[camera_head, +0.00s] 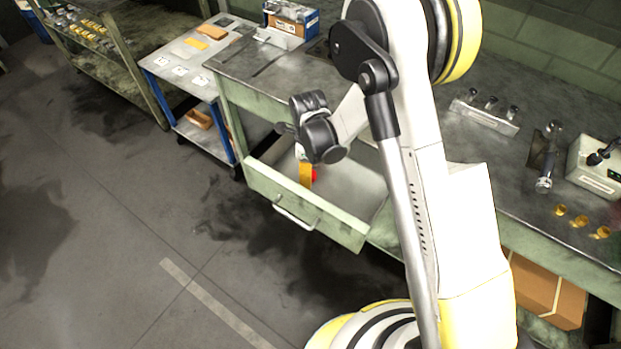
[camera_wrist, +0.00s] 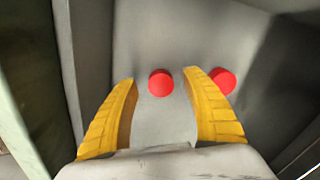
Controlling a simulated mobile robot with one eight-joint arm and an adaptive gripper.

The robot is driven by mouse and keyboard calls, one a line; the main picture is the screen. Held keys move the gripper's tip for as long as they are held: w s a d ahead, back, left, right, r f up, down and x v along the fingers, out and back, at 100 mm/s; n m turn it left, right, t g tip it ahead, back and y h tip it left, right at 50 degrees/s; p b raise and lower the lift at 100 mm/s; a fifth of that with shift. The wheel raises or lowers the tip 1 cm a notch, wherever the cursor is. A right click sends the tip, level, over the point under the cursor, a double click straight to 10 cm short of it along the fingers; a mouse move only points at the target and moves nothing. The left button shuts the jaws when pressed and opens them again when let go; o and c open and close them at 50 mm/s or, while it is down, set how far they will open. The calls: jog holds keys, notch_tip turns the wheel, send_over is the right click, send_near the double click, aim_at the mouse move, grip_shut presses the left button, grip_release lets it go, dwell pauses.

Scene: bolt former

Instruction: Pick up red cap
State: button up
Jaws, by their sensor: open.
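Two round red caps lie on the grey bottom of an open drawer (camera_head: 352,224) in the workbench. In the wrist view, one red cap (camera_wrist: 161,83) shows between the tips of my gripper's yellow fingers. The second red cap (camera_wrist: 222,81) lies to the right, beyond the right fingertip and partly covered by it. My gripper (camera_wrist: 160,84) is open and empty, pointing down into the drawer. In the head view, my gripper (camera_head: 306,174) is over the drawer, with a bit of a red cap (camera_head: 314,176) beside a yellow finger.
Drawer walls stand close around my gripper. The bench top (camera_head: 270,70) lies above and behind the drawer. A blue cart (camera_head: 190,85) stands to the left. Metal fixtures (camera_head: 485,117) and brass-coloured parts (camera_head: 581,222) are on the bench at right. The floor in front is clear.

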jog(key=shift+f, duration=0.6)
jog(key=shift+r, duration=0.1)
jog(key=c, duration=0.9)
jog(key=shift+o, duration=0.2)
notch_tip(320, 180, up, 10)
jog(key=p, duration=0.4)
